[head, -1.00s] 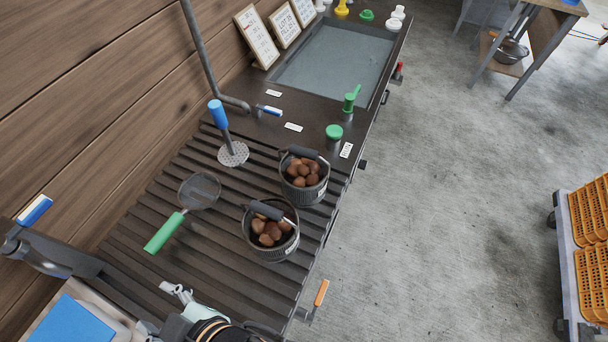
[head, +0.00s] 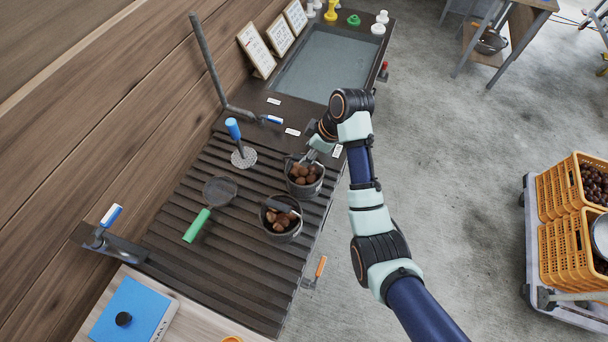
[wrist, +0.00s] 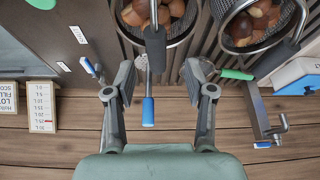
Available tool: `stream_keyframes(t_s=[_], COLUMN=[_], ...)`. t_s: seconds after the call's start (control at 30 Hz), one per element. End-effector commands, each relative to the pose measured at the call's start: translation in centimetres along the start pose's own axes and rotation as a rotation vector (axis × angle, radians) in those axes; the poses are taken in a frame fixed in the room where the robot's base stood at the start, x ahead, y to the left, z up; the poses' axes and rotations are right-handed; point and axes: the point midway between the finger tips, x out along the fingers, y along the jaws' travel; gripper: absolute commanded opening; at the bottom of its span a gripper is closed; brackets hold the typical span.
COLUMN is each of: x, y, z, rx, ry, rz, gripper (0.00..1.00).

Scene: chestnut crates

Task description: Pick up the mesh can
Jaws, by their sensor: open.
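Two dark mesh cans of chestnuts stand on the slatted rack, each with a bail handle and black grip. The farther can (head: 305,192) is just below my gripper (head: 308,158) in the head view. The nearer can (head: 282,238) stands beside it, towards the front. In the wrist view my gripper (wrist: 159,76) is open and empty. The farther can (wrist: 157,41) is at the top centre, and its black grip (wrist: 154,48) shows between my fingers; I cannot tell the depth between them. The nearer can (wrist: 262,48) is at the upper right.
A blue-handled masher (head: 235,132) and a green-handled strainer (head: 220,190) are left of the cans. A sink basin (head: 325,65) and sign cards (head: 257,50) lie beyond. Orange crates (head: 567,250) stand on a cart at right. The rack's near left is clear.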

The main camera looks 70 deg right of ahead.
Motion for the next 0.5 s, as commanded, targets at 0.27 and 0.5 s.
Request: stream_keyframes(t_s=[0.27, 0.5], x=[3.4, 5.3], y=[0.3, 0.4], z=[0.4, 0.3], rx=[0.0, 0.0], ry=[-0.001, 0.0], rz=[-0.001, 0.003], gripper=[0.54, 0.54])
